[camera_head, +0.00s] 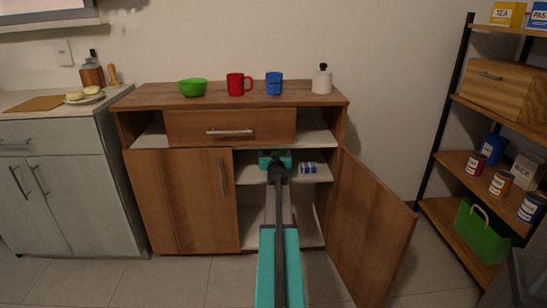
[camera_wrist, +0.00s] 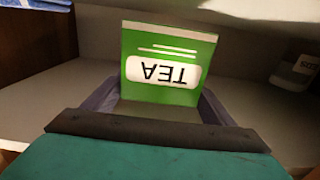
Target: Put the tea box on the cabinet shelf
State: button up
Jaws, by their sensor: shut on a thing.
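My gripper (camera_head: 275,160) reaches into the open right side of the wooden cabinet (camera_head: 180,200), at the height of its middle shelf (camera_head: 250,172). In the wrist view, a green tea box (camera_wrist: 168,62) with a white label reading TEA upside down stands between the two fingers of my gripper (camera_wrist: 155,103). My gripper is shut on it. The wrist view shows a pale shelf surface (camera_wrist: 40,105) around and below the box. I cannot tell whether the box touches the shelf. The head view does not show the box clearly behind my gripper.
The right cabinet door (camera_head: 370,225) stands open. A small blue-and-white item (camera_head: 308,168) lies on the shelf right of my gripper. A pale labelled container (camera_wrist: 295,72) shows at right in the wrist view. A yellow tea box (camera_head: 508,14) sits on the far-right rack.

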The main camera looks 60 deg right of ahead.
jog(key=shift+f+b, duration=0.95)
jog(key=shift+f, duration=0.5)
jog(key=shift+f, duration=0.15)
jog(key=o, duration=1.2)
jog(key=shift+s+a+r, duration=0.1)
jog(key=shift+r, duration=0.1)
jog(key=shift+p+v, duration=1.2)
jog(key=shift+v, duration=4.7)
